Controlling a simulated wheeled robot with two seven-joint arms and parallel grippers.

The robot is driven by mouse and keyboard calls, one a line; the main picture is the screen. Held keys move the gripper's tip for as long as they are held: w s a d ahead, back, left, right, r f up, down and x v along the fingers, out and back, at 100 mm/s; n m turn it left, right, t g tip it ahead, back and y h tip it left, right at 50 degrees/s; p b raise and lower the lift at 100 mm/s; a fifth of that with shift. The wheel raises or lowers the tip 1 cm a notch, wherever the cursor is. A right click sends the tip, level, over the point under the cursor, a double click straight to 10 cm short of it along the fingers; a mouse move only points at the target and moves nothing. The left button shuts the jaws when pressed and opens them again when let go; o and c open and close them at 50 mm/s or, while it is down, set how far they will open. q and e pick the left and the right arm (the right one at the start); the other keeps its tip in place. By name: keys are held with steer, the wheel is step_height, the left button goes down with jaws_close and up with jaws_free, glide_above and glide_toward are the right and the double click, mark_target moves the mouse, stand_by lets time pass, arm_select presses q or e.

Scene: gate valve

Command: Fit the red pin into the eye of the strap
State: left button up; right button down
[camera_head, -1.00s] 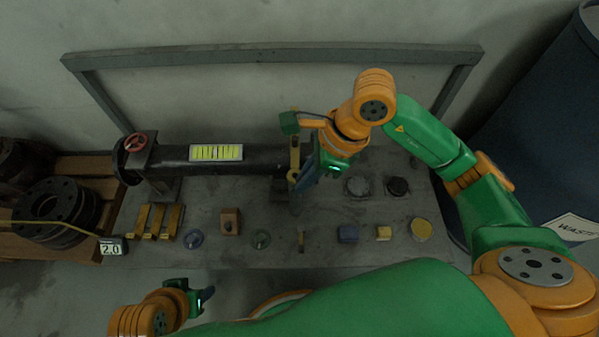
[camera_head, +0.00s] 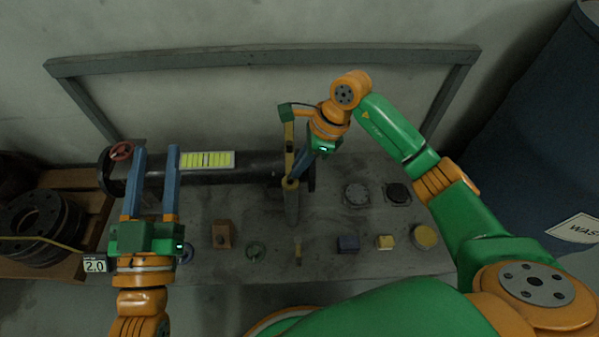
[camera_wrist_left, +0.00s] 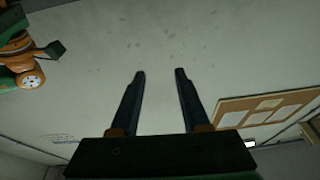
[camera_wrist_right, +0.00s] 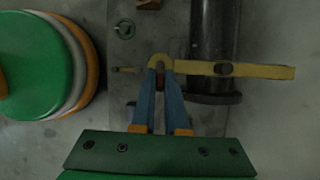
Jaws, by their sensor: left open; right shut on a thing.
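The yellow strap (camera_head: 289,150) stands at the right end of the black pipe, its eye (camera_head: 290,184) at the near end. In the right wrist view the strap (camera_wrist_right: 260,71) extends right from its round eye (camera_wrist_right: 160,61). My right gripper (camera_wrist_right: 162,76) is shut at the eye. A small reddish piece, seemingly the red pin (camera_wrist_right: 161,80), shows between its blue fingers. The fingers hide most of it, and I cannot tell how far it sits in the eye. My left gripper (camera_head: 156,150) is open and empty, raised over the table's left part; its spread fingers (camera_wrist_left: 160,75) show in the left wrist view.
The black pipe (camera_head: 255,166) carries a red handwheel (camera_head: 122,151) at left. A grey rail (camera_head: 260,57) runs behind.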

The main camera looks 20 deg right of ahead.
arm_select(q)
steer(key=s+r+m+t+h+b, duration=0.1)
steer(key=s+r+t+h, duration=0.1)
steer(key=s+r+t, duration=0.3)
step_height(320, 180, up, 3)
steer(key=shift+f+h, duration=0.1)
steer(key=shift+h, duration=0.3)
arm_select(e)
step_height(320, 180, down, 3)
steer(key=shift+r, duration=0.15)
arm_select(q)
steer(key=shift+s, duration=0.1)
steer(key=shift+s+r+h, duration=0.2)
steer(key=shift+r+h, duration=0.05)
steer(key=shift+h, duration=0.05)
arm_select(e)
steer(key=c, duration=0.9)
jaws_free()
